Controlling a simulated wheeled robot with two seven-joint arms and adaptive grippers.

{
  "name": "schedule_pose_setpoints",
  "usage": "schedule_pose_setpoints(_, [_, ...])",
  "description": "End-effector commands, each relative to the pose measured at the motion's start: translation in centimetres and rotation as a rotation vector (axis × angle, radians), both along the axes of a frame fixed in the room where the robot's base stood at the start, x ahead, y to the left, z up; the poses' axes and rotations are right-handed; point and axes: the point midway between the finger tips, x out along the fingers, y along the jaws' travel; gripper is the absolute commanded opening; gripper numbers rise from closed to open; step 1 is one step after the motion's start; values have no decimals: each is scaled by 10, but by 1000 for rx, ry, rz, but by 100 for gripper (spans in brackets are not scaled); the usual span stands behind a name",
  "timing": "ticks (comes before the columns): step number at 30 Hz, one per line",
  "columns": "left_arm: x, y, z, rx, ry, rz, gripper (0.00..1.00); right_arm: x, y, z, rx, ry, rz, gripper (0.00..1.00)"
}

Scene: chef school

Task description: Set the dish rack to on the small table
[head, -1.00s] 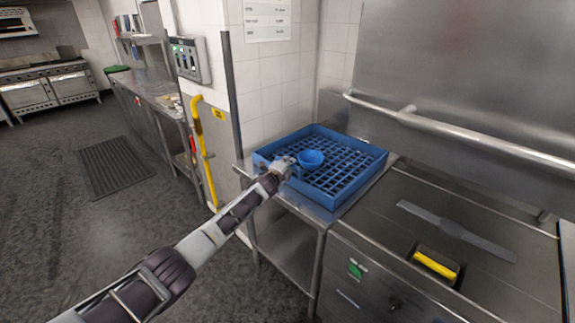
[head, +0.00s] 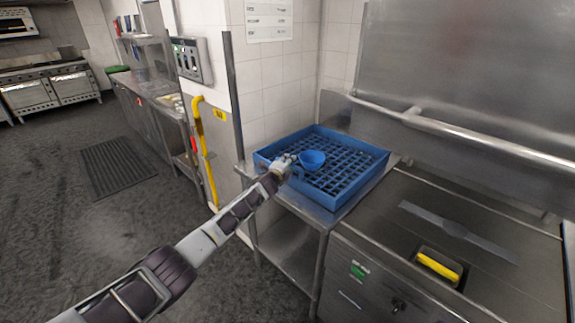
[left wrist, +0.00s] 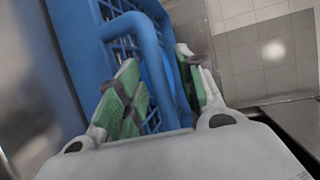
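The blue dish rack (head: 350,196) sits flat on the small steel table (head: 325,216) against the tiled wall. My left gripper (head: 285,162) is at the rack's near left wall. In the left wrist view, the fingers (left wrist: 160,90) with green pads stand apart, with blue parts of the rack (left wrist: 110,28) between and beyond them. I see no clear firm contact of both pads. My right gripper is not in view.
A steel counter (head: 420,215) with a yellow item (head: 438,265) in a recess adjoins the table on the right. A steel rail (head: 480,142) runs along the back. A yellow pipe (head: 202,150) is at the left. Open floor lies at the left.

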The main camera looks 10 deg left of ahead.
Motion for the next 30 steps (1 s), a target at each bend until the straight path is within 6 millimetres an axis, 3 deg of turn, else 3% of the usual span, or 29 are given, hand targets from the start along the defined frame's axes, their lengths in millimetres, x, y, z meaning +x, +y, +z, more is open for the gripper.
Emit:
schedule_pose_setpoints(14, [-8, 2, 1, 1, -1, 0, 37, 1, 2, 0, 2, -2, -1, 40])
schedule_pose_setpoints(30, [-35, 9, 6, 0, 0, 0, 37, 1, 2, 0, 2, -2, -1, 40])
